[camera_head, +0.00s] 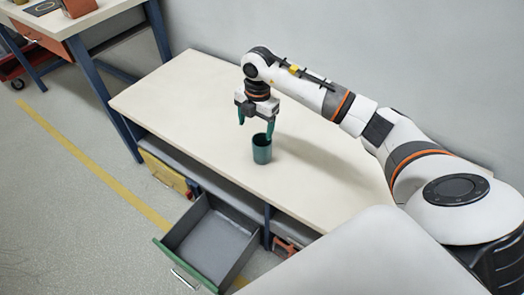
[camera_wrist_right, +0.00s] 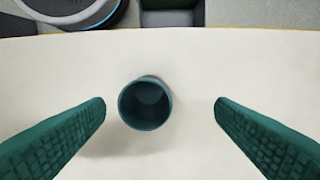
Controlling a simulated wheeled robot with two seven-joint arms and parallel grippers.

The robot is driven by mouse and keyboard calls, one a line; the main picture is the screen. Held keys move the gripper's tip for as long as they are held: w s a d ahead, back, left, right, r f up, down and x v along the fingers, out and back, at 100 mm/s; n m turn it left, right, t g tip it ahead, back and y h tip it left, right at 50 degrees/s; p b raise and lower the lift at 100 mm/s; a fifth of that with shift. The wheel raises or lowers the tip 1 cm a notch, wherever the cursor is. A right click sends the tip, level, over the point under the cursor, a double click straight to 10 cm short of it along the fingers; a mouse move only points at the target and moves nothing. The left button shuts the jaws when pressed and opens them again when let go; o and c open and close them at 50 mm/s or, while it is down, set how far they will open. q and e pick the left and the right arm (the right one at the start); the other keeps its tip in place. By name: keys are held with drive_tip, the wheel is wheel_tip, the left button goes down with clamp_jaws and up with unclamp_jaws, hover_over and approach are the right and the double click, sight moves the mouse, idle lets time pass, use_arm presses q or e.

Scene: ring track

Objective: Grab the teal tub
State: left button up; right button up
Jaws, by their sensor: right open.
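The teal tub (camera_head: 262,150) stands upright on the cream tabletop near its front edge. In the right wrist view the tub (camera_wrist_right: 145,104) shows its open, empty mouth, a little left of centre between the two fingers. My right gripper (camera_head: 256,123) is open with teal fingers pointing down, above and just behind the tub. Its fingers also show in the right wrist view (camera_wrist_right: 160,118), apart on both sides of the tub and not touching it. My left gripper is in neither view.
The cream table (camera_head: 330,190) is otherwise clear. An open grey drawer (camera_head: 208,243) with a green front juts out below its front edge. A yellow drawer (camera_head: 163,174) is beside it. Another workbench (camera_head: 50,20) stands at the upper left, and a wall runs behind.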

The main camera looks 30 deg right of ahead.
sight(262, 150)
drive_tip(key=shift+m+h, duration=0.3)
drive_tip(key=f, duration=0.2)
drive_tip(key=d+f+b, duration=0.1)
drive_tip(key=f, duration=0.2)
drive_tip(key=shift+s+d+f, duration=0.1)
drive_tip(key=shift+d+f, duration=0.1)
drive_tip(key=shift+f, duration=0.1)
drive_tip(key=f, duration=0.5)
drive_tip(key=shift+s+f+b, duration=0.25)
drive_tip(key=shift+s+b, duration=0.15)
drive_tip(key=shift+f, duration=0.3)
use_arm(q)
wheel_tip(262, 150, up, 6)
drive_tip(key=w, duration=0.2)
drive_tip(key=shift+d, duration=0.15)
use_arm(e)
drive_tip(key=shift+c, duration=0.4)
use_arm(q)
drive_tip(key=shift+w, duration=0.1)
use_arm(e)
drive_tip(key=c, duration=1)
drive_tip(key=shift+o, duration=0.2)
drive_tip(key=shift+r, duration=0.15)
